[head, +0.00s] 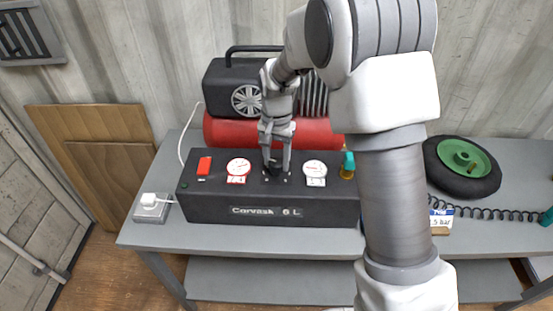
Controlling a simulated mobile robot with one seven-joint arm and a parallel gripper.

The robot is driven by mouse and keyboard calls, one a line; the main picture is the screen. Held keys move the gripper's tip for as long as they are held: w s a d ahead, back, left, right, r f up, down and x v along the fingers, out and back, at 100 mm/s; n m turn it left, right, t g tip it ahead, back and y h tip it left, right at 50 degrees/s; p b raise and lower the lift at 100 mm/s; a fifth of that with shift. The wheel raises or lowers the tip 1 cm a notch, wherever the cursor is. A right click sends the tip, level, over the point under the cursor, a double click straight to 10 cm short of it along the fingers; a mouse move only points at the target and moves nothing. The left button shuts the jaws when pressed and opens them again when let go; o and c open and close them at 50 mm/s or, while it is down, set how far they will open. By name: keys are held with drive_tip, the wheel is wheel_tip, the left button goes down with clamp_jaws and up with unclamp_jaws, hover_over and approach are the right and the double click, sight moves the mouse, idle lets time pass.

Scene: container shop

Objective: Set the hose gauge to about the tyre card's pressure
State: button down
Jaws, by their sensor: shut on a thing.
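The compressor has a dark front panel (270,203) labelled "Corvask 6 L". My gripper (274,168) points down and is shut on a small black knob (274,170) on top of the panel, between two dials.
A red switch (204,166) and a teal-and-brass fitting (348,165) flank the dials. The red tank (225,132) stands behind. A green-hubbed wheel (462,167) and a coiled hose (490,213) lie at right. A plug sits in a socket (151,208) at left.

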sight(277, 162)
drive_tip(key=shift+m, duration=0.3)
drive_tip(key=shift+c, duration=1.5)
unclamp_jaws()
wheel_tip(277, 162, up, 18)
drive_tip(key=shift+f+p, duration=0.25)
drive_tip(key=shift+p, duration=0.15)
